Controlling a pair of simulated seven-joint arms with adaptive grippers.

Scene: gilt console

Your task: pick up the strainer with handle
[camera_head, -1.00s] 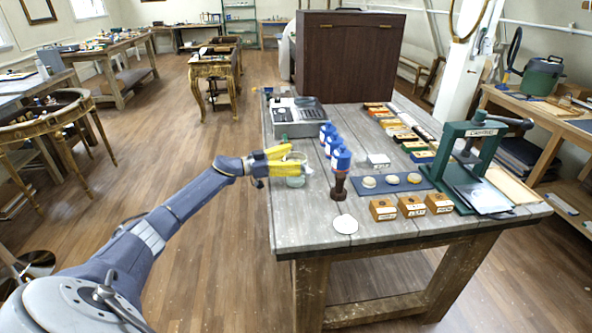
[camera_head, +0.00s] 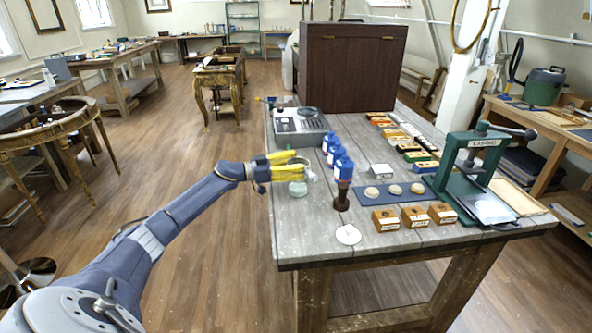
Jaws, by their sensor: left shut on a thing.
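My left gripper (camera_head: 296,165), with yellow fingers, is over the left edge of the grey wooden bench (camera_head: 320,212). It is shut on a small pale thing (camera_head: 311,176) at its fingertips, which I take to be the strainer with handle. Its shape is too small and too covered by the fingers to make out fully. A small greenish glass jar (camera_head: 297,189) stands on the bench just below the fingers. My right gripper is not in view.
Blue-topped bottles (camera_head: 343,168) stand in a row right of the gripper. A white disc (camera_head: 348,235) lies near the front edge. Wooden blocks (camera_head: 386,220), a blue mat (camera_head: 408,198) and a green press (camera_head: 465,165) are further right. A grey device (camera_head: 298,126) sits behind.

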